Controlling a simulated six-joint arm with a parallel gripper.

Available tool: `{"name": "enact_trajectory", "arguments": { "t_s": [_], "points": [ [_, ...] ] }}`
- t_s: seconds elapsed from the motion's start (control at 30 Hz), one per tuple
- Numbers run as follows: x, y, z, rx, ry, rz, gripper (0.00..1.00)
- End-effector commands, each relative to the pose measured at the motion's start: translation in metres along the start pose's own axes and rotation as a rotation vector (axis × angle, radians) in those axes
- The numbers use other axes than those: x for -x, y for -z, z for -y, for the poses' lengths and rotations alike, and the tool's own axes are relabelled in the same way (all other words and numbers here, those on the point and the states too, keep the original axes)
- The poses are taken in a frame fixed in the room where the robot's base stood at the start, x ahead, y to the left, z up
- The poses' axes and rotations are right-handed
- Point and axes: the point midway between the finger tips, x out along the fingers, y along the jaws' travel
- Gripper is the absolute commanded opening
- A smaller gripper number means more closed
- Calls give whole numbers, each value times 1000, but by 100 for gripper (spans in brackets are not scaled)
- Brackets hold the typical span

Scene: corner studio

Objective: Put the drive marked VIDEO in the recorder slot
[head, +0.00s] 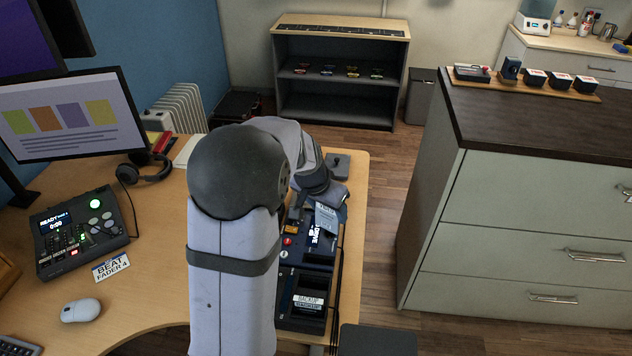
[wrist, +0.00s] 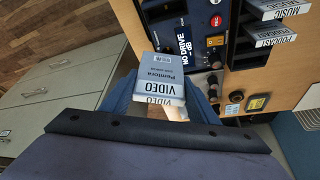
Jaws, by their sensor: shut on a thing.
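My gripper (wrist: 163,98) is shut on the drive marked VIDEO (wrist: 160,70), a grey block with white labels, held between its fingers. In the head view the drive (head: 326,217) shows beside my arm's end, over the recorder. The recorder (wrist: 195,22) is a dark blue unit with a "NO DRIVE" display and a red REC button; in the head view it (head: 315,257) is partly behind my arm. The drive is close to the recorder's edge in the wrist view; whether they touch I cannot tell.
A dark rack (wrist: 245,50) holds drives marked MUSIC (wrist: 283,9) and PODCAST (wrist: 275,40). A BACKUP label (head: 309,300) shows at the front of the desk (head: 165,240). A mixer (head: 80,230), mouse (head: 81,310) and headphones (head: 145,170) lie left. A drawer cabinet (head: 540,200) stands right.

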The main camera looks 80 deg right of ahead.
Motion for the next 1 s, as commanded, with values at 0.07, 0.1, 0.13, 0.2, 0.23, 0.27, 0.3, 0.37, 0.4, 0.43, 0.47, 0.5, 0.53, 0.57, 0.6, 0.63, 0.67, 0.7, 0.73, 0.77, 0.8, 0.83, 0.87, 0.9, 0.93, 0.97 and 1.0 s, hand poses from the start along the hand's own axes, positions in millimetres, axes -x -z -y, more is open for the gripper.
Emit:
{"name": "enact_trajectory", "arguments": {
  "t_s": [0.07, 0.1, 0.13, 0.2, 0.23, 0.27, 0.3, 0.37, 0.4, 0.43, 0.47, 0.5, 0.53, 0.57, 0.6, 0.63, 0.67, 0.7, 0.73, 0.77, 0.8, 0.83, 0.87, 0.9, 0.93, 0.97, 1.0],
  "points": [
    [-4, -21, -6, 14, 4, 3, 30],
    [-6, -31, -7, 26, 10, 3, 30],
    [-8, -38, -7, 38, 15, 2, 30],
    [-13, -55, -8, 66, 27, 3, 30],
    [-16, -62, -8, 82, 32, 4, 30],
    [-18, -69, -9, 96, 39, 5, 30],
    [-22, -78, -10, 122, 50, 5, 30],
    [-27, -86, -10, 167, 71, 3, 30],
    [-27, -84, -10, 182, 78, -1, 30],
    [-28, -84, -9, 195, 83, -2, 30],
    [-28, -82, -9, 203, 87, -3, 30],
    [-28, -81, -8, 215, 91, -3, 30],
    [-28, -81, -8, 224, 95, -2, 30],
    [-28, -79, -8, 233, 98, -3, 30],
    [-28, -77, -7, 244, 103, -3, 30],
    [-28, -75, -7, 253, 107, -3, 30],
    [-29, -73, -6, 262, 111, -3, 30],
    [-29, -72, -6, 274, 116, -2, 30],
    [-29, -70, -6, 283, 120, -2, 30],
    [-29, -69, -6, 293, 124, -1, 30],
    [-29, -68, -6, 307, 130, -1, 30],
    [-29, -67, -6, 317, 134, -1, 30],
    [-29, -66, -5, 325, 138, -1, 30],
    [-29, -65, -5, 338, 143, -1, 30],
    [-29, -65, -5, 346, 146, -1, 30],
    [-29, -64, -5, 354, 149, -1, 30],
    [-29, -64, -5, 363, 153, -1, 30]
  ]
}}
